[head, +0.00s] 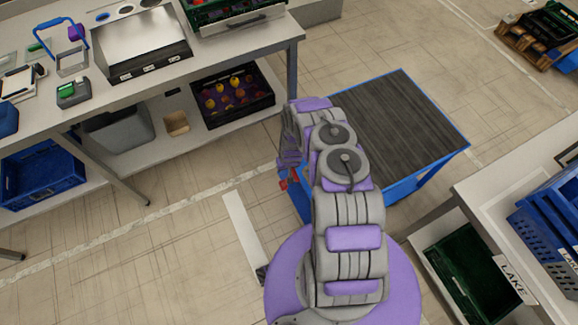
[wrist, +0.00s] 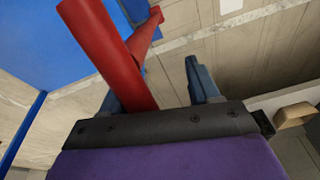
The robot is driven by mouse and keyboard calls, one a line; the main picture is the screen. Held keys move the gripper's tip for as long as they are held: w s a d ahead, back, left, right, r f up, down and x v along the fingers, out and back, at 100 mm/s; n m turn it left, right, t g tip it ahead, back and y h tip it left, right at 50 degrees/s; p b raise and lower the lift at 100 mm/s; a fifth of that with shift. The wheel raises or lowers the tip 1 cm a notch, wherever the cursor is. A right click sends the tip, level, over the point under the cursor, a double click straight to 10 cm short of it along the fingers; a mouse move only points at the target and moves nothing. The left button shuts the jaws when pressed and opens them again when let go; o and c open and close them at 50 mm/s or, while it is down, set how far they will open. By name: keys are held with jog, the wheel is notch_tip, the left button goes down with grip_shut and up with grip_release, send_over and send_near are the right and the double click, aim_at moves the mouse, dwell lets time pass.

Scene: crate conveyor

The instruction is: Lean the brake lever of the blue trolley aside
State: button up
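The blue trolley (head: 458,152) has a dark ribbed top and stands beyond my arm in the head view. Small red parts (head: 288,183) show at its left side, beside my arm. In the wrist view the red brake lever (wrist: 108,55) is a thick bar slanting down from the top left. My gripper (wrist: 162,86) is open, with its two blue-grey fingers apart. The lever's lower end lies by the left finger and partly covers it. I cannot tell whether they touch. A blue panel (wrist: 45,45) of the trolley lies behind the lever. My gripper is hidden in the head view.
A workbench (head: 215,62) with a lower shelf stands at the left. Another table (head: 495,200) with blue crates (head: 552,225) stands close at the right, a green crate (head: 470,270) below it. A pallet (head: 535,45) lies at the far right. Floor is clear left of the trolley.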

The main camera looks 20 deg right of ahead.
jog(key=shift+d, duration=0.35)
jog(key=p+v, duration=1)
jog(key=v, duration=0.7)
jog(key=shift+d, duration=0.2)
jog(key=shift+r, duration=0.15)
dwell(0.4)
